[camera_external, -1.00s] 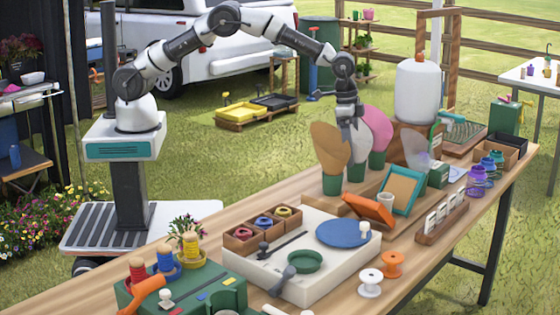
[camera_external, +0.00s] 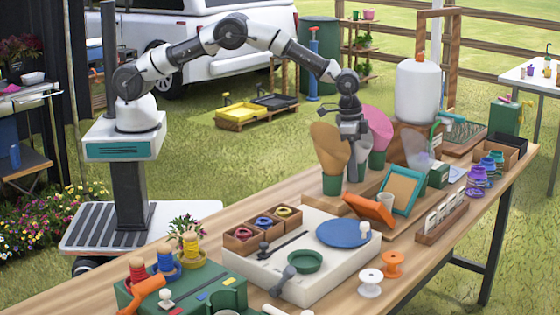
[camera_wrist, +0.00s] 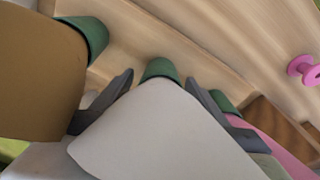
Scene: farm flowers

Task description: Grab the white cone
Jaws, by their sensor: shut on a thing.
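The white cone (camera_wrist: 150,130) fills the lower middle of the wrist view, with its narrow end in a green holder (camera_wrist: 160,70). My gripper (camera_wrist: 160,90) has one finger on each side of the white cone and is shut on it. In the external view my gripper (camera_external: 352,168) points down between the brown cone (camera_external: 328,150) and the pink cone (camera_external: 378,128).
The brown cone in its green holder (camera_wrist: 86,38) is close on the left in the wrist view; the pink cone (camera_wrist: 265,145) is close on the right. An orange frame (camera_external: 368,208) and a teal frame (camera_external: 402,190) stand in front. A white dispenser (camera_external: 418,92) stands behind to the right.

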